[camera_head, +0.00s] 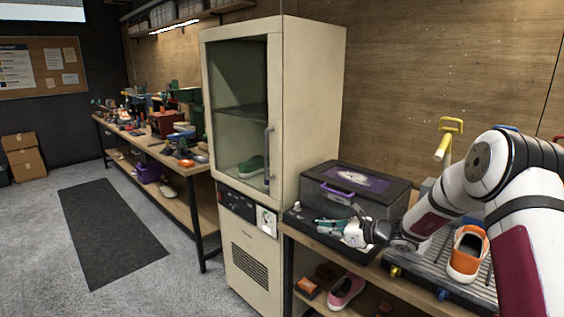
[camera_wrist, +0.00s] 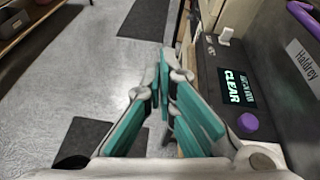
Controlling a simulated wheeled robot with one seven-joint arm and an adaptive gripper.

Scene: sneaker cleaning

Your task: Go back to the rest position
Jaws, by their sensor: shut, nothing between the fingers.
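My gripper (camera_head: 328,223) is in front of the dark box with the purple handle, at the left end of the workbench. In the wrist view my gripper (camera_wrist: 163,62) shows its teal fingers shut with nothing between them. The box's front panel with a lit green "CLEAR" display (camera_wrist: 235,88) and a purple knob (camera_wrist: 247,122) lies just right of the fingers. My arm reaches in from the right in the head view, bent at the elbow.
A tall cream cabinet (camera_head: 230,29) with a glass door holds a green shoe (camera_head: 250,166). An orange sneaker (camera_head: 467,252) stands on the ridged bench tray. A pink shoe (camera_head: 345,290) is on the shelf below. A dark mat (camera_head: 110,232) lies on open floor at left.

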